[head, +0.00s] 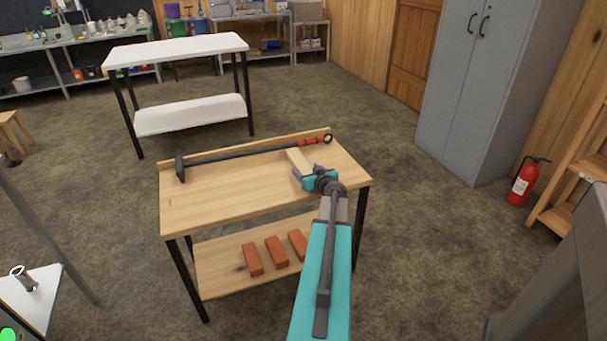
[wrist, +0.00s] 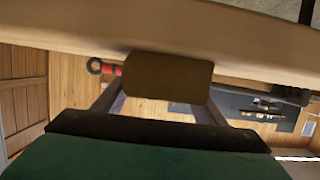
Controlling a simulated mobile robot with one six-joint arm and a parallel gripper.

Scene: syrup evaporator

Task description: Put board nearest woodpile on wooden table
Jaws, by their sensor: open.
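A short pale wooden board (head: 297,159) lies on the wooden table (head: 225,193), right of its middle. My gripper (head: 311,175) is at the board's near end. In the wrist view, the board's end (wrist: 165,76) shows as a brown block between the two fingers of my open gripper (wrist: 160,105). I cannot tell whether the fingers touch it. The tabletop fills the top of that tilted view. No woodpile can be made out.
A long black tool (head: 245,154) with a red handle lies along the table's back edge. Bricks (head: 276,251) lie on its lower shelf. A white table (head: 180,50) stands behind, a grey cabinet (head: 465,85) at right. The tabletop's left and front are clear.

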